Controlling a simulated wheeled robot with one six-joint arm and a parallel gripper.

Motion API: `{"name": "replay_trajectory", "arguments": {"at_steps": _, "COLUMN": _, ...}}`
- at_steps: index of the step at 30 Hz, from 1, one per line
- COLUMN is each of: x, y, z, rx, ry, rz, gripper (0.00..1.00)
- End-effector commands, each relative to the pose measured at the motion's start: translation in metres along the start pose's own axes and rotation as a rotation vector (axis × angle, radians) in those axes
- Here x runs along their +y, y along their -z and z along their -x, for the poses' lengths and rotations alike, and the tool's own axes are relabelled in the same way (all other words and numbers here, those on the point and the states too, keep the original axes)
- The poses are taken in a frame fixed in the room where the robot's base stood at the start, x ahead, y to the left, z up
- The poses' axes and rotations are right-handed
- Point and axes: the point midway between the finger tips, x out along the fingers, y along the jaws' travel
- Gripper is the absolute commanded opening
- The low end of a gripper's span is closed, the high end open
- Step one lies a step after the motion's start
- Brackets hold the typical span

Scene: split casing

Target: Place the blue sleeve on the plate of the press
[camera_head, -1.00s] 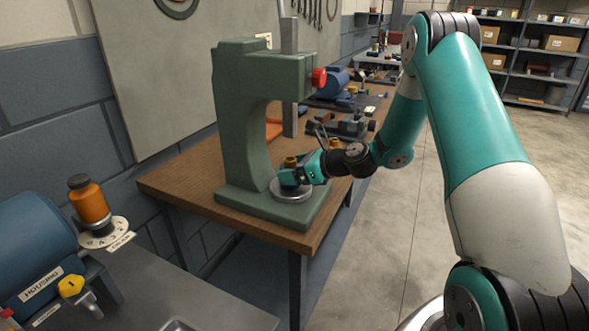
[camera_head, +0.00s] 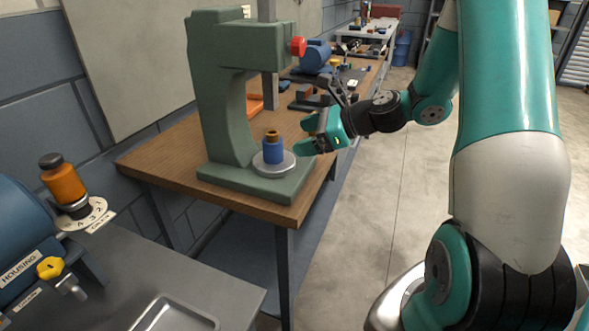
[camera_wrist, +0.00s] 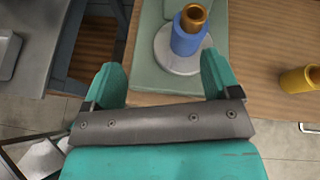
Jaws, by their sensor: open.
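The blue sleeve (camera_head: 273,151) stands upright on the round grey plate (camera_head: 262,167) of the green press (camera_head: 222,100). A brass piece (camera_head: 271,135) sticks up out of its top. In the wrist view the blue sleeve (camera_wrist: 187,40) with the brass piece (camera_wrist: 193,16) stands on the plate (camera_wrist: 176,63), beyond the fingers. My gripper (camera_head: 304,136) is open and empty, to the right of the sleeve and apart from it. Both fingers show in the wrist view (camera_wrist: 162,80) with nothing between them.
The press stands on a wooden bench (camera_head: 160,152); its ram (camera_head: 270,92) hangs above the plate. Another brass-coloured piece (camera_wrist: 299,79) lies to the right in the wrist view. A blue housing (camera_head: 18,225) and an orange bottle (camera_head: 62,180) are at left.

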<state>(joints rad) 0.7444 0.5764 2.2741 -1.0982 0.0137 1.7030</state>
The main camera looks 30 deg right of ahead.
Motion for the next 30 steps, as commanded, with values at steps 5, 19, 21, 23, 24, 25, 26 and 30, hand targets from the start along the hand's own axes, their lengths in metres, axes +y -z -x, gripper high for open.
{"name": "replay_trajectory", "arguments": {"at_steps": 5, "x": 0.118, "y": -0.073, "z": -0.025, "rx": 0.057, "ry": -0.387, "rz": 0.816, "gripper": 0.82}}
{"name": "replay_trajectory", "arguments": {"at_steps": 19, "x": 0.309, "y": -0.103, "z": 0.067, "rx": -0.369, "ry": -1.146, "rz": 2.426, "gripper": 0.82}}
{"name": "replay_trajectory", "arguments": {"at_steps": 21, "x": 0.311, "y": -0.101, "z": 0.072, "rx": -0.391, "ry": -1.166, "rz": 2.463, "gripper": 0.82}}
{"name": "replay_trajectory", "arguments": {"at_steps": 23, "x": 0.312, "y": -0.101, "z": 0.073, "rx": -0.398, "ry": -1.172, "rz": 2.472, "gripper": 0.82}}
{"name": "replay_trajectory", "arguments": {"at_steps": 24, "x": 0.312, "y": -0.101, "z": 0.073, "rx": -0.398, "ry": -1.172, "rz": 2.472, "gripper": 0.82}}
{"name": "replay_trajectory", "arguments": {"at_steps": 25, "x": 0.311, "y": -0.101, "z": 0.073, "rx": -0.398, "ry": -1.171, "rz": 2.471, "gripper": 0.82}}
{"name": "replay_trajectory", "arguments": {"at_steps": 26, "x": 0.311, "y": -0.101, "z": 0.072, "rx": -0.397, "ry": -1.171, "rz": 2.471, "gripper": 0.82}}
{"name": "replay_trajectory", "arguments": {"at_steps": 30, "x": 0.311, "y": -0.101, "z": 0.072, "rx": -0.397, "ry": -1.169, "rz": 2.469, "gripper": 0.82}}
